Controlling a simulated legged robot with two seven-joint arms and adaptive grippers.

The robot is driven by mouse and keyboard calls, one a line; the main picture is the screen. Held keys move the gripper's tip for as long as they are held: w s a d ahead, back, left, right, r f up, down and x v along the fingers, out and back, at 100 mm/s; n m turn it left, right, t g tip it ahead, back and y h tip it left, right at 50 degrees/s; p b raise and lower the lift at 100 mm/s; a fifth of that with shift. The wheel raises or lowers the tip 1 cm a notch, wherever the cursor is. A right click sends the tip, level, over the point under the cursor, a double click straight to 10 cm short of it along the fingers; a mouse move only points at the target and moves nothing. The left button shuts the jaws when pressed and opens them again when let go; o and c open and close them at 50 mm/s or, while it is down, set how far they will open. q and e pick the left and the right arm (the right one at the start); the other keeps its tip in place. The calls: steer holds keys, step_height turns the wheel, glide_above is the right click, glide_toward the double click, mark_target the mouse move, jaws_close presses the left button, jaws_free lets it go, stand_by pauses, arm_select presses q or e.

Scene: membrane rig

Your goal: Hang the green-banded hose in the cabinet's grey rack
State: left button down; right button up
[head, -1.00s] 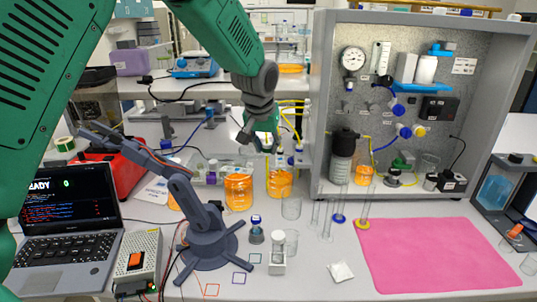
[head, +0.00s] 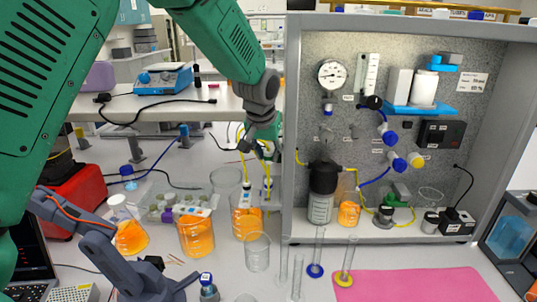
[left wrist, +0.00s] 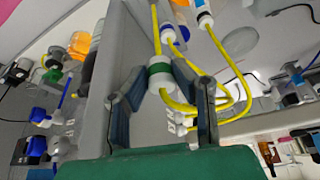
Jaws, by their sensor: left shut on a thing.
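My left gripper (left wrist: 160,78) is shut on the green-banded hose (left wrist: 159,70), around the white end piece by its green band, in the left wrist view. Its yellow tube runs on toward the top of that picture. In the head view my left gripper (head: 258,133) is beside the cabinet's (head: 293,130) left side wall, above the bench. A blue-banded hose end (left wrist: 169,37) and another white hose end (left wrist: 204,15) are close by, with looping yellow tubes. I cannot make out the grey rack clearly in either view. My right gripper is not in view.
Orange-filled beakers (head: 196,236) and an empty beaker (head: 257,252) stand below my left gripper. Slim glass cylinders (head: 317,255) stand before the cabinet. A grey desktop arm (head: 90,235) is at the left.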

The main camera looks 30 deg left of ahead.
mark_target(268, 197)
arm_select(q)
steer(key=shift+s+r, duration=0.15)
steer(key=shift+s, duration=0.15)
steer(key=shift+w+f, duration=0.15)
steer(key=shift+f, duration=1.5)
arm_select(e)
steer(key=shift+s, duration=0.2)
arm_select(q)
steer(key=shift+f, duration=0.25)
steer(key=shift+f+b, duration=3.15)
steer(key=shift+f, duration=1.15)
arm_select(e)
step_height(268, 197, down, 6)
arm_select(q)
steer(key=c, duration=1.3)
jaws_free()
steer(key=shift+o, duration=0.2)
